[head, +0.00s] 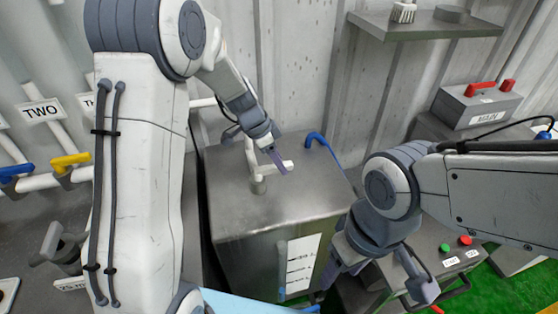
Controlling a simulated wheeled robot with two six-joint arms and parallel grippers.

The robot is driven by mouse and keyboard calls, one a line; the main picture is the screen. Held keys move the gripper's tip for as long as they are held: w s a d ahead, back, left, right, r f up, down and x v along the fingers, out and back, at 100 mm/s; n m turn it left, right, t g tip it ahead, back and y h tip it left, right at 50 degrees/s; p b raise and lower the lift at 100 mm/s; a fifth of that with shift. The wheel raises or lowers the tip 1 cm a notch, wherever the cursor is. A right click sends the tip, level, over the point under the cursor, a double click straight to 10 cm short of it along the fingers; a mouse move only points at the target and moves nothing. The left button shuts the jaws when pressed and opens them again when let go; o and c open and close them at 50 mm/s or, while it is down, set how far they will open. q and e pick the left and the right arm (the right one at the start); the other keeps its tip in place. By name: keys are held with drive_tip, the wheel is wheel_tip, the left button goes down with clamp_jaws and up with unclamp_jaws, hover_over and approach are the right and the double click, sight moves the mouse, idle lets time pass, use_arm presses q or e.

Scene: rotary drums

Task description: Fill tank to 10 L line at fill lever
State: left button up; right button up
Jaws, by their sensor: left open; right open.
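A grey metal tank (230,215) stands in the middle. A pale lever-like fitting (258,185) with a crossbar rises from its top. A blue curved handle (318,139) is at the top's back right. A white gauge panel (302,262) with several dark lines is on the front; its writing and any liquid level are too small to read. My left gripper (277,160) is open at the fitting's crossbar; I cannot tell whether they touch. My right gripper (332,273) is open and low beside the tank's front right, partly hidden by its own arm.
Pipes with a yellow lever (70,161), a blue lever (15,170) and a "TWO" sign (41,111) are at left. A red-handled grey box (478,102) and a green-and-red button box (455,250) are at right. A shelf (425,27) hangs on the back wall.

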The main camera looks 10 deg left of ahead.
sight(265, 167)
use_arm(q)
drive_tip(key=b+v, duration=0.1)
drive_tip(key=v, duration=0.9)
drive_tip(key=shift+s+a, duration=0.1)
drive_tip(key=s+d+n+g+y, duration=0.1)
drive_tip(key=s+d+n+g, duration=0.1)
drive_tip(key=s+d, duration=1.1)
drive_tip(key=s+a+f+n+y, duration=0.1)
drive_tip(key=s, duration=0.6)
drive_tip(key=s+a+f+n, duration=0.1)
drive_tip(key=s+f+n, duration=0.1)
drive_tip(key=s, duration=0.6)
drive_tip(key=shift+s+f+y, duration=0.2)
drive_tip(key=shift+f+y, duration=0.1)
drive_tip(key=shift+y, duration=0.1)
drive_tip(key=shift+a, duration=0.1)
